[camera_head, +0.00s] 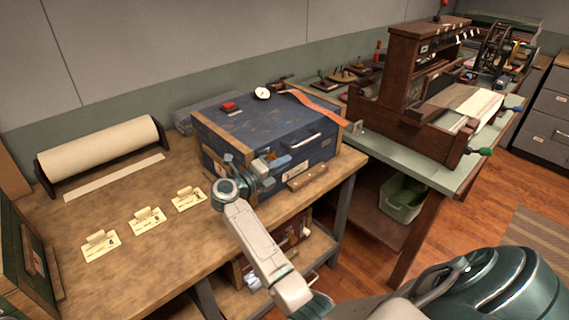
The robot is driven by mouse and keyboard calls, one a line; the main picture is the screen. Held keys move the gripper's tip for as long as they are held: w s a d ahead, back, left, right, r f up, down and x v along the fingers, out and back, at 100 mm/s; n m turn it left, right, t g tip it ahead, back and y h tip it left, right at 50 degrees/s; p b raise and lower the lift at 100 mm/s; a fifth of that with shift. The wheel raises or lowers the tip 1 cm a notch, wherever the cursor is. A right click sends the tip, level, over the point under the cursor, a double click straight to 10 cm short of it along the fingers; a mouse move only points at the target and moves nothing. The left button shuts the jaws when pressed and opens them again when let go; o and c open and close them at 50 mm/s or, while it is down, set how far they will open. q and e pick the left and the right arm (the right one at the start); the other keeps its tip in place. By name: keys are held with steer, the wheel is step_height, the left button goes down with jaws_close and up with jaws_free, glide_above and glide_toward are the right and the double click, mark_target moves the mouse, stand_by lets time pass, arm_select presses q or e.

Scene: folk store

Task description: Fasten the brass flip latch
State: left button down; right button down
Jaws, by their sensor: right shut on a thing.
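A dark blue chest (225,123) with wooden edging stands on the right end of the wooden workbench. Its lid looks down. My right gripper (268,164) is at the front face of the chest, left of a silver bar handle (305,141). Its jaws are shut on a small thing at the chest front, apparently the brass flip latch. The gripper hides most of the latch, so its position cannot be told. My left gripper is not in view.
Several paper cards (147,220) and a paper roll (98,147) are on the workbench (190,250). A green-topped table with a wooden press (415,80) stands at right.

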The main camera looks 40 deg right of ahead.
steer(key=shift+w+r+n+p, duration=0.55)
steer(key=shift+n, duration=0.35)
steer(key=shift+w, duration=0.1)
steer(key=shift+r, duration=0.1)
steer(key=c, duration=1.5)
jaws_free()
steer(key=shift+a, duration=0.1)
steer(key=shift+f, duration=0.2)
